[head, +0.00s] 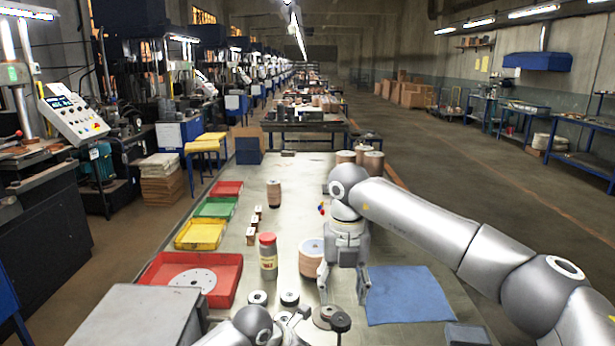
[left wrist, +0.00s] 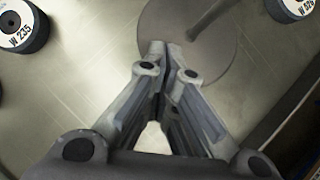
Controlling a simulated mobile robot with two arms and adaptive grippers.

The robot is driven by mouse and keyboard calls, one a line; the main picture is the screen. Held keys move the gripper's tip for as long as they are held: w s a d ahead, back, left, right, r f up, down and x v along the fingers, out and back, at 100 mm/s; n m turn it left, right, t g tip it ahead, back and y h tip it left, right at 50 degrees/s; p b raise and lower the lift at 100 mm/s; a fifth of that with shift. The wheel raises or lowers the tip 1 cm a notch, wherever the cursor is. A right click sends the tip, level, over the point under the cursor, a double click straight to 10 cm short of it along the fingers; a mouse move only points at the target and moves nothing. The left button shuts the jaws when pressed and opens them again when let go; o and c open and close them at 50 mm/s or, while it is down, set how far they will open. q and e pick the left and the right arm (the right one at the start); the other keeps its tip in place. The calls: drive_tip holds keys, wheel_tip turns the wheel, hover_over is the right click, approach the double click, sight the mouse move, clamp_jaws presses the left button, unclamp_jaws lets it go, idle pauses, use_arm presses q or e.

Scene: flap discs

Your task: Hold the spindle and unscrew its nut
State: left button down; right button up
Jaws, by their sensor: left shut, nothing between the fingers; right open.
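The spindle stands on the table in front of me. In the head view, its round grey-brown base (head: 323,314) and a dark round piece, apparently the nut (head: 341,320), show. The left wrist view shows the base (left wrist: 205,58) and part of the rod (left wrist: 207,18); the upper end is out of that view. My left gripper (left wrist: 168,48) is shut and empty, its fingertips over the base's edge, beside the rod. My right gripper (head: 342,292) is open and points down above and behind the spindle, apart from it.
A jar (head: 268,256) and disc stack (head: 311,258) are behind. A blue cloth (head: 408,295) lies right. Red (head: 232,262), yellow (head: 200,234) and green trays line the left edge. The table's far middle is mostly clear.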

use_arm(q)
drive_tip(key=shift+w, duration=0.1)
use_arm(e)
drive_tip(key=shift+w, duration=0.1)
idle(0.3)
use_arm(q)
drive_tip(key=shift+f, duration=0.85)
drive_tip(key=shift+r, duration=0.15)
use_arm(e)
drive_tip(key=shift+r, duration=0.1)
use_arm(q)
wheel_tip(320, 180, up, 6)
drive_tip(key=p, duration=0.3)
use_arm(e)
wheel_tip(320, 180, up, 3)
use_arm(q)
drive_tip(key=shift+f, duration=0.25)
